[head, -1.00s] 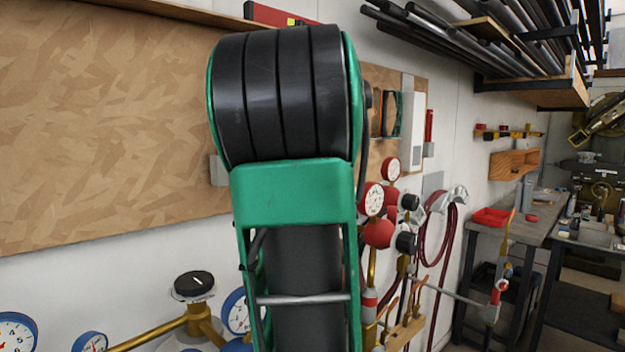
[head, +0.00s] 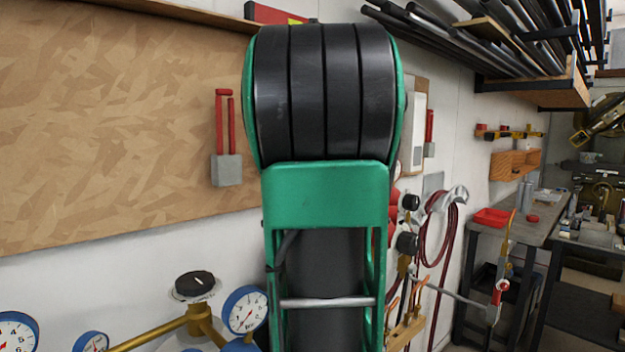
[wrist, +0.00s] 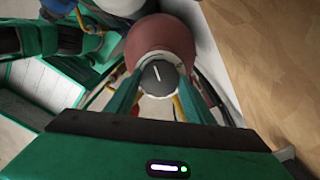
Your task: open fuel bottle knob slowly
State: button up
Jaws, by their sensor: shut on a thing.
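In the wrist view, a round dark knob (wrist: 159,76) with a white line on its face sits in front of a dull red rounded body (wrist: 160,40), probably the fuel bottle. The line points nearly straight up, tilted slightly left. My gripper (wrist: 160,84) has its two green fingers at the left and right sides of the knob and is shut on it. In the head view my green and black arm fills the middle and hides my gripper and the held knob. Two other black knobs (head: 407,243) show right of my arm, by the red hose.
At lower left in the head view are blue-rimmed gauges (head: 245,312) and a brass pipe with a black-topped knob (head: 195,285). Hoses (head: 440,230) hang on the wall at right. A workbench (head: 530,228) and pipe rack (head: 530,85) stand farther right.

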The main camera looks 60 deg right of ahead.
jog(key=n, duration=0.5)
jog(key=shift+d+n, duration=0.1)
jog(key=shift+n, duration=0.2)
jog(key=n, duration=0.5)
jog(key=shift+f, duration=0.1)
jog(key=n, duration=0.5)
jog(key=shift+n, duration=0.4)
jog(key=n, duration=0.4)
jog(key=shift+w+n, duration=0.15)
jog(key=shift+n, duration=0.55)
jog(key=o, duration=1.1)
